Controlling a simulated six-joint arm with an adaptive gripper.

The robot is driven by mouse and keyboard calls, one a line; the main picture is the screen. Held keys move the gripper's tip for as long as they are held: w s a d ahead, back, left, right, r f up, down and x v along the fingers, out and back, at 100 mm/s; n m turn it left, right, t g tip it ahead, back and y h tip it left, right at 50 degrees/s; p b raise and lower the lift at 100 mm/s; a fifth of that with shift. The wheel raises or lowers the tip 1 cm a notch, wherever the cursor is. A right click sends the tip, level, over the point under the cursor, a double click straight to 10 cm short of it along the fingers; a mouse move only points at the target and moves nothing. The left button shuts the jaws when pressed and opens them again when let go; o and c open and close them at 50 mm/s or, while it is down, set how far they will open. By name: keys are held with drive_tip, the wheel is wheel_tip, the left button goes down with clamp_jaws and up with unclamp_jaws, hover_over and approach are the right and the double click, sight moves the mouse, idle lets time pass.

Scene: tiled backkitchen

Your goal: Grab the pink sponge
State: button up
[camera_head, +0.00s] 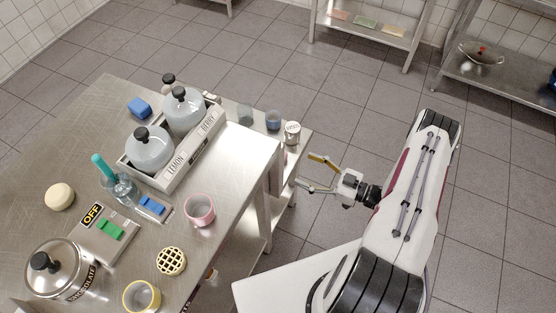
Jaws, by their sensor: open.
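My gripper (304,170) is open and empty, pointing left beside the right edge of the steel table. A small flat pinkish piece (340,15) lies on a far shelf at the top. It may be the pink sponge, but it is too small to be sure. A green piece (365,22) and a yellowish piece (393,29) lie in a row to its right. My gripper is far from all three. No other pink sponge shows; a pink cup (200,210) stands on the table.
Open tiled floor lies beyond my gripper.

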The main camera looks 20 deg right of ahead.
drive_tip(key=shift+x, duration=1.35)
drive_tip(key=shift+x, duration=2.55)
drive_tip(key=c, duration=0.8)
